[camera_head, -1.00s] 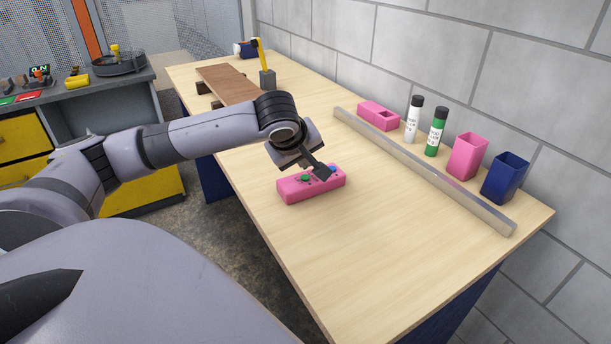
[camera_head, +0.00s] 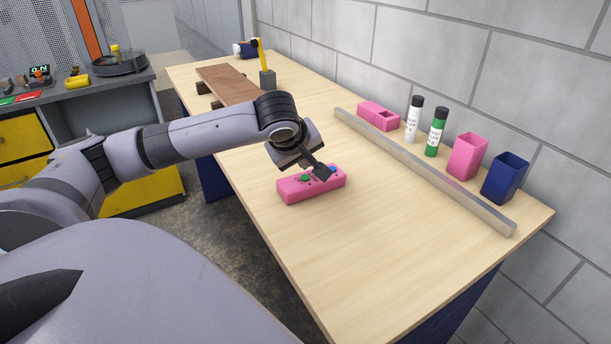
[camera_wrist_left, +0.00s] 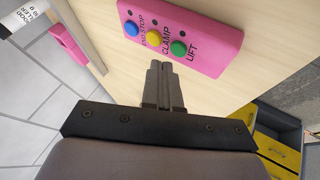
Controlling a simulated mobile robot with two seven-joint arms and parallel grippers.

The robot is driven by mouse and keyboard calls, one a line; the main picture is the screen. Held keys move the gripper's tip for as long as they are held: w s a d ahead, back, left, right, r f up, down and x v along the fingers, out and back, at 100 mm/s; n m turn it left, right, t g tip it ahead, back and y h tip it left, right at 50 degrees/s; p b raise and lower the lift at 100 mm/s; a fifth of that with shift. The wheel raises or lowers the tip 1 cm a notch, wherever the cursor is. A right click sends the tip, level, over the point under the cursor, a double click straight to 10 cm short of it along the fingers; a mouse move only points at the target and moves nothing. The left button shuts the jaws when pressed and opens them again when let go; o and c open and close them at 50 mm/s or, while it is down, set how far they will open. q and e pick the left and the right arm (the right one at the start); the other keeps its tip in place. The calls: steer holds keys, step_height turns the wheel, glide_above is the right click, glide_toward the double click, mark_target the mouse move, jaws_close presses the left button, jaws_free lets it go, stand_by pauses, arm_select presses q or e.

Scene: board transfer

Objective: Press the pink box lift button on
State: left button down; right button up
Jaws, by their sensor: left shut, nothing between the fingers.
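The pink button box (camera_head: 312,188) lies on the wooden table in the head view. In the left wrist view the pink box (camera_wrist_left: 212,45) has a blue button, a yellow button marked CLAMP and a green button (camera_wrist_left: 178,48) marked LIFT. Small dark dots sit beside the buttons. The green button (camera_head: 305,178) also shows in the head view, left of my fingertips. My left gripper (camera_head: 320,172) is shut and empty, over the box in the head view and hiding its middle. In the wrist view its fingertips (camera_wrist_left: 161,66) appear just short of the labels; contact cannot be told. My right gripper is not in view.
A metal rail (camera_head: 420,168) runs along the table toward the wall. Behind it stand a pink block (camera_head: 372,113), white and green bottles (camera_head: 436,132), a pink cup (camera_head: 467,158) and a blue cup (camera_head: 504,180). A brown board (camera_head: 228,84) lies at the far end.

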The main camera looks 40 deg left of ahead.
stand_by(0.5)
arm_select(q)
steer(key=shift+f, duration=0.45)
